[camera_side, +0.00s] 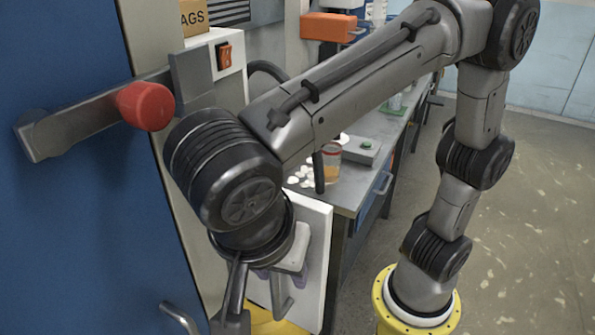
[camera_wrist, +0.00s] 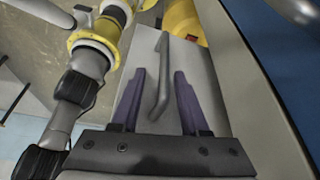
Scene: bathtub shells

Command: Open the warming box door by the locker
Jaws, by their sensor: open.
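A pale door panel (camera_side: 315,262), seemingly the warming box door, stands beside the blue locker (camera_side: 65,210) in the side view. It also fills the middle of the wrist view (camera_wrist: 205,75). A grey bar handle (camera_wrist: 164,75) is fixed on it. My gripper (camera_wrist: 160,74) is open, with one purple finger on each side of the handle and visible gaps to both. In the side view, my gripper (camera_side: 284,280) is low in front of the panel, partly hidden by my wrist. I cannot tell whether the door is ajar.
A lever with a red knob (camera_side: 144,106) juts from the locker close to my arm. A bench (camera_side: 345,197) with a beaker (camera_side: 331,162) and small pale pieces stands behind the panel. A yellow object (camera_wrist: 185,20) lies beyond the handle. Open floor (camera_side: 520,220) is at right.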

